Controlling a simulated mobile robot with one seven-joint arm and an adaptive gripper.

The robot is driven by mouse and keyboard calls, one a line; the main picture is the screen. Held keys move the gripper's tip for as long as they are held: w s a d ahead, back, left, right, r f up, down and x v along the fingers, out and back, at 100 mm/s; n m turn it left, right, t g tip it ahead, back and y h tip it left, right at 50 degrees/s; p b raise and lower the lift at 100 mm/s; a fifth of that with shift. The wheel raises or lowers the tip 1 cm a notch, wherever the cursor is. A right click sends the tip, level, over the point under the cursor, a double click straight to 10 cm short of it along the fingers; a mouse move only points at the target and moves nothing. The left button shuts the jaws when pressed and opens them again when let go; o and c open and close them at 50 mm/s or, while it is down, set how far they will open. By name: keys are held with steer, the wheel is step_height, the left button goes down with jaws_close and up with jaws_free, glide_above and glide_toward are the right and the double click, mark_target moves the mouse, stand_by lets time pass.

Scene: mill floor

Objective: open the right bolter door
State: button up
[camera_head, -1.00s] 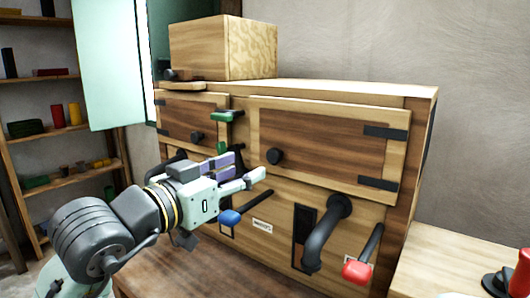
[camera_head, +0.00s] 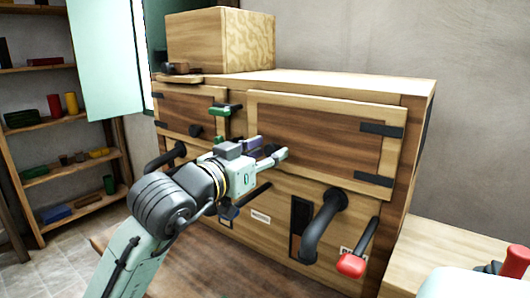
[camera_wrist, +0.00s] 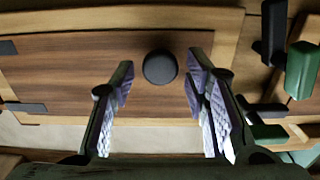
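The right bolter door (camera_head: 330,140) is a brown panel in a pale wood frame with black hinges on its right side; it looks shut. Its round black knob is hidden behind my gripper in the head view. In the wrist view the knob (camera_wrist: 160,67) lies between and just ahead of my fingertips, in front of the door panel (camera_wrist: 75,60). My gripper (camera_head: 272,153) is open, a finger on each side of the knob's line, and I see no contact. Green latch handles (camera_head: 226,109) sit between the two doors; one also shows in the wrist view (camera_wrist: 301,70).
The left door (camera_head: 185,112) has its own black knob. Below are a thick black pipe (camera_head: 322,225), a red-ended lever (camera_head: 352,262) and a blue-ended lever (camera_head: 229,211). A wooden box (camera_head: 215,42) stands on top. Shelves (camera_head: 60,150) are at left; a side table (camera_head: 440,255) is at right.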

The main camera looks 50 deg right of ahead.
jaws_close()
stand_by(0.3)
stand_by(0.3)
